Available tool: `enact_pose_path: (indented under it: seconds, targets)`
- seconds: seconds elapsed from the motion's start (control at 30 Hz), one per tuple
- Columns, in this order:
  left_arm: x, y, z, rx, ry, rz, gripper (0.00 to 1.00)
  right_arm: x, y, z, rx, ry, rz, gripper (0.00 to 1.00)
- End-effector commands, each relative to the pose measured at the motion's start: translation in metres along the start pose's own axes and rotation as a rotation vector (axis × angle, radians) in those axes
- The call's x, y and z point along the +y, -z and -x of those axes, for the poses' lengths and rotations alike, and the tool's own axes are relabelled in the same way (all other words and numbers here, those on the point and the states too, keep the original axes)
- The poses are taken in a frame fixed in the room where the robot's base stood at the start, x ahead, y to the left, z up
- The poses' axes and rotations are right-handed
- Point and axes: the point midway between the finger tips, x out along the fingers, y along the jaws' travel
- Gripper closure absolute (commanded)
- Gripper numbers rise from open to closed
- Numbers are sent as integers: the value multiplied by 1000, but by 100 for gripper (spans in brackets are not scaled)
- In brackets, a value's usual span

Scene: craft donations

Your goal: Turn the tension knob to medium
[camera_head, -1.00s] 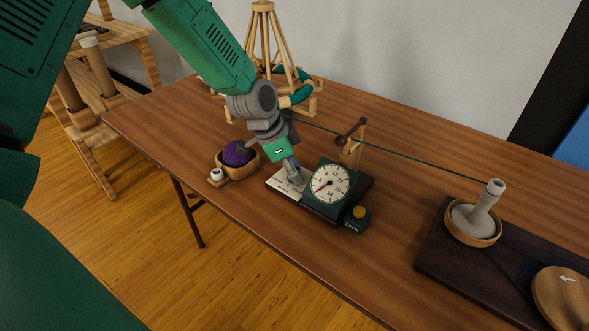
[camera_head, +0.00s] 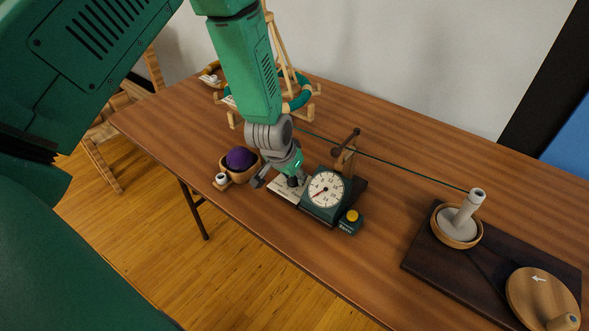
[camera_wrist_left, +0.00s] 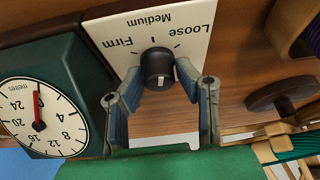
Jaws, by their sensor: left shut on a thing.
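The black tension knob (camera_wrist_left: 158,68) sits on a white plate (camera_wrist_left: 200,45) printed Firm, Medium and Loose, which reads upside down in the left wrist view. A pale mark shows on the knob's lower side; I cannot tell which word its pointer faces. My left gripper (camera_wrist_left: 160,80) has its fingers on either side of the knob and is shut on it. In the head view, my left gripper (camera_head: 279,183) is down over the plate (camera_head: 284,190), left of the dial, and hides the knob. My right gripper is not in view.
A green metre dial (camera_head: 326,190) with a red needle and a yellow button (camera_head: 352,215) stand beside the plate. A bowl with purple yarn (camera_head: 240,158) is close on the left. A green thread (camera_head: 400,163) runs to a spindle (camera_head: 470,207) at right. The front table is clear.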

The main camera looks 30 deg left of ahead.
Motion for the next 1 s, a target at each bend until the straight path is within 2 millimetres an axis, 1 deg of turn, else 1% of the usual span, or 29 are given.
enact_pose_path:
  seconds: [0.03, 0.1, 0.4, 0.93, 0.97, 1.0]
  targets:
    - [0, -3, 1, -9, 13, 26, 100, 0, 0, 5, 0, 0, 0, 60]
    - [0, -4, 1, -10, 29, 64, 100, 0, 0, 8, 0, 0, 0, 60]
    - [1, -4, 0, -10, 68, 164, 100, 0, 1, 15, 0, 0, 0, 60]
    - [1, -6, -2, -14, 74, 184, 100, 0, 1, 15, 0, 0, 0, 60]
    - [1, -6, -2, -14, 74, 184, 65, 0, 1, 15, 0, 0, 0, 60]
    - [1, -6, -2, -14, 74, 184, 52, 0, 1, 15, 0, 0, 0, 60]
